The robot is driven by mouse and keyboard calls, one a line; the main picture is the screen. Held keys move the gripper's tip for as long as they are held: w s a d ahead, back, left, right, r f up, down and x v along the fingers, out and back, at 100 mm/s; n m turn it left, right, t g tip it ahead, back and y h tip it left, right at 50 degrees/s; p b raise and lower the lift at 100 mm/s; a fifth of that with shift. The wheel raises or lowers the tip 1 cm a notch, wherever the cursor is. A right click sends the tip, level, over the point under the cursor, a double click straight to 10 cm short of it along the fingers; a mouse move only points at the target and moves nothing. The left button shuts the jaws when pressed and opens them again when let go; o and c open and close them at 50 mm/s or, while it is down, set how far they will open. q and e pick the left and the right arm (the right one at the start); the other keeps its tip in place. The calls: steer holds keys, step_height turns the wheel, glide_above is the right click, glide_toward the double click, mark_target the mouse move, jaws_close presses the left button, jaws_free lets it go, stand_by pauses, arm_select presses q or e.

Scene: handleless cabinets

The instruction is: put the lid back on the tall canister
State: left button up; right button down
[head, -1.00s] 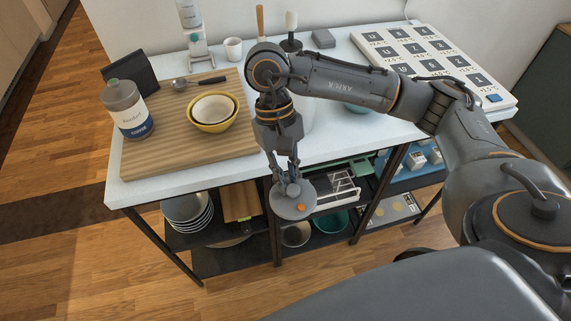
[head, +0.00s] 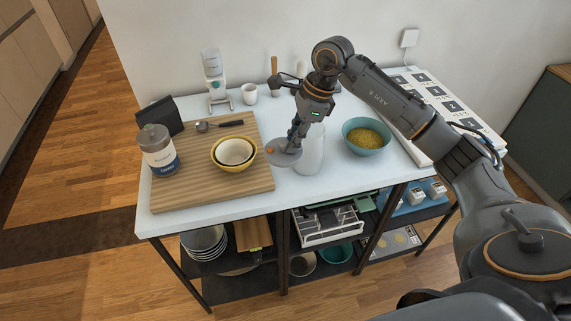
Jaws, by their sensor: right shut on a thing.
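A round grey lid (head: 280,155) with an orange spot is held by my right gripper (head: 294,143), which is shut on it. The lid is tilted and hangs just left of the upper part of a tall white canister (head: 314,155). The canister stands upright on the white worktop, partly hidden behind the gripper and lid; its rim is mostly covered. Whether the lid touches the canister I cannot tell. My left gripper is not in view.
A wooden board (head: 205,190) carries a coffee jar (head: 160,150) and stacked yellow and white bowls (head: 233,153). A teal bowl (head: 366,137) of yellow grains stands right of the canister. A white panel with labelled tiles (head: 440,110) lies further right.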

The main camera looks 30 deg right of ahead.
arm_select(q)
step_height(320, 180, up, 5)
steer(key=p, duration=0.4)
arm_select(e)
steer(key=w+d+r+m+t+h, duration=0.25)
steer(key=w+d+r+m, duration=0.3)
steer(key=d+m, duration=0.45)
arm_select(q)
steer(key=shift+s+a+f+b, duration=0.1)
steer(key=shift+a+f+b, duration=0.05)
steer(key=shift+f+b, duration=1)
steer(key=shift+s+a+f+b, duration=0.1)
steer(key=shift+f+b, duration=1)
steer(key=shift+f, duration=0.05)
arm_select(e)
steer(key=shift+m, duration=0.7)
steer(key=shift+s+a+f, duration=0.1)
steer(key=shift+f, duration=1.4)
steer(key=shift+s+a+f, duration=0.1)
steer(key=shift+f, duration=1.35)
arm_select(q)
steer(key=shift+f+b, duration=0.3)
arm_select(e)
steer(key=shift+f, duration=0.1)
steer(key=c, duration=0.8)
jaws_free()
